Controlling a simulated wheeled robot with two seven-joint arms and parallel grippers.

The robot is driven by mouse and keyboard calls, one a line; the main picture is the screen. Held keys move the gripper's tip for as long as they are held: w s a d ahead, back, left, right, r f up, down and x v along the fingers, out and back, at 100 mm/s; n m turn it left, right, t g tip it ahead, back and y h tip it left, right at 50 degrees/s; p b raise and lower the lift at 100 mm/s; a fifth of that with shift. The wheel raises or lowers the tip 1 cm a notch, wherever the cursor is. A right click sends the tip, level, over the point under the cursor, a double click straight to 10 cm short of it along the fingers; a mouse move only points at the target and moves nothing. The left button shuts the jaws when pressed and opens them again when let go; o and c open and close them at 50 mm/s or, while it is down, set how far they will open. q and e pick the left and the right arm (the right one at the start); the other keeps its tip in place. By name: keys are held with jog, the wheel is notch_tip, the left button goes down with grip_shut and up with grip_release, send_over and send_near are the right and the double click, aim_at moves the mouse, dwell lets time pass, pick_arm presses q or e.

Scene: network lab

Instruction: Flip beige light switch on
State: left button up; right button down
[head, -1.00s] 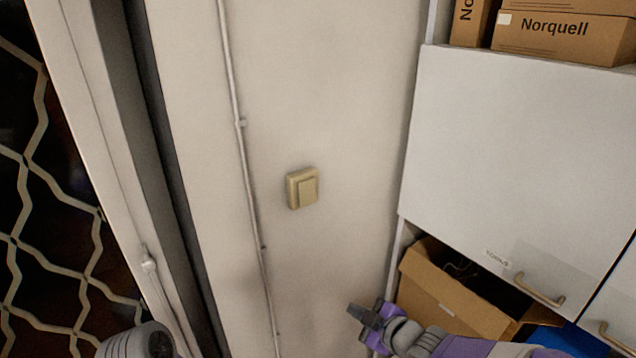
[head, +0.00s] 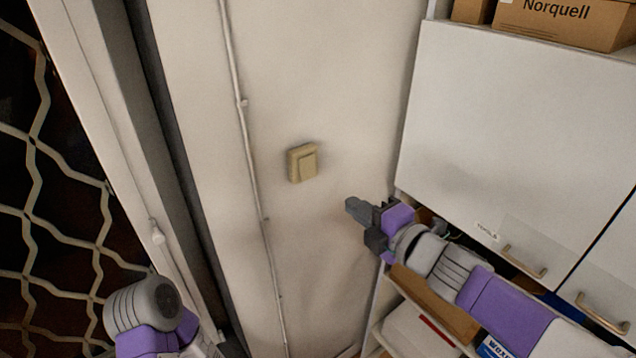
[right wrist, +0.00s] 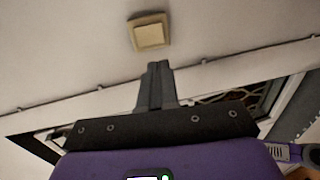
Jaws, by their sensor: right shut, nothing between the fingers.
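The beige light switch (head: 302,162) is a square plate with a rocker on the pale wall, near the middle of the head view. It also shows at the top of the right wrist view (right wrist: 149,32). My right gripper (head: 354,206) is to the right of and below the switch, apart from it. In the right wrist view its fingers (right wrist: 157,68) are together, empty, and point toward the switch. My left arm shows at the lower left of the head view; its gripper is not in view.
A thin conduit (head: 245,130) runs down the wall left of the switch. A white cabinet (head: 510,140) with handles stands at right, with Norquell boxes (head: 565,22) on top and an open shelf below. A metal lattice (head: 60,210) is at far left. The wall around the switch is clear.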

aim_at(310, 177)
jog(key=b+x, duration=0.2)
jog(key=x, duration=1)
jog(key=shift+w+a, duration=0.2)
jog(key=shift+w, duration=0.15)
jog(key=shift+f+b, duration=0.1)
jog(key=shift+b, duration=0.25)
